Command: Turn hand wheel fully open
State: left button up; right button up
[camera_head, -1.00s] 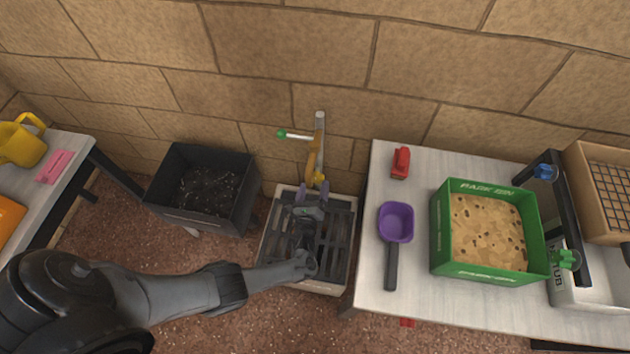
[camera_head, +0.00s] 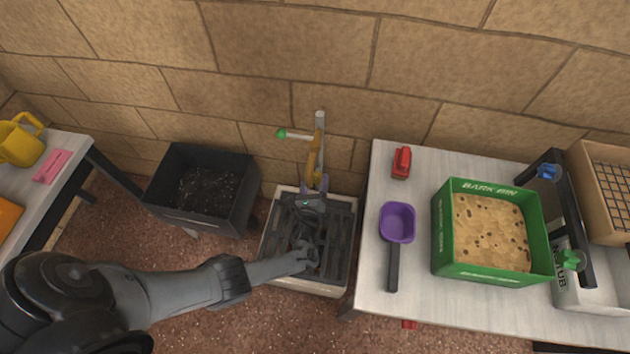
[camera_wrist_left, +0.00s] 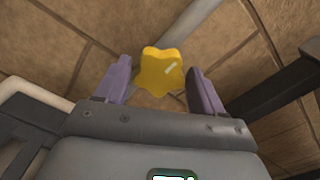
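The hand wheel (camera_wrist_left: 161,72) is a yellow, lobed knob in the left wrist view. It shows between the two purple fingertips, with a gap on each side. In the head view it is hidden or too small to make out behind my left gripper (camera_head: 314,185). The wheel belongs to a yellow tap (camera_head: 314,160) on a grey upright pipe (camera_head: 320,122). My left gripper also shows in the left wrist view (camera_wrist_left: 159,70), open, its fingers apart on either side of the wheel. I cannot tell how deep the wheel sits between them. My right gripper is not in view.
A green-tipped lever (camera_head: 297,135) sticks out left of the pipe. A grated drain tray (camera_head: 341,240) lies below. A black bin (camera_head: 170,196) stands to the left. The right table (camera_head: 415,170) holds a purple scoop (camera_head: 397,222) and a green bark bin (camera_head: 445,240).

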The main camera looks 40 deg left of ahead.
pick_arm(q)
jog(key=c, duration=0.7)
jog(key=shift+o, duration=0.2)
jog(key=shift+n, duration=0.3)
jog(key=n, duration=0.4)
jog(key=shift+n, duration=0.4)
jog(key=n+b, duration=0.1)
jog(key=n, duration=1.1)
jog(key=shift+n+b, duration=0.3)
jog(key=shift+b, duration=0.1)
jog(key=n, duration=0.5)
jog(key=shift+n+b, duration=0.3)
jog(key=shift+r+n, duration=0.1)
jog(key=shift+n, duration=0.8)
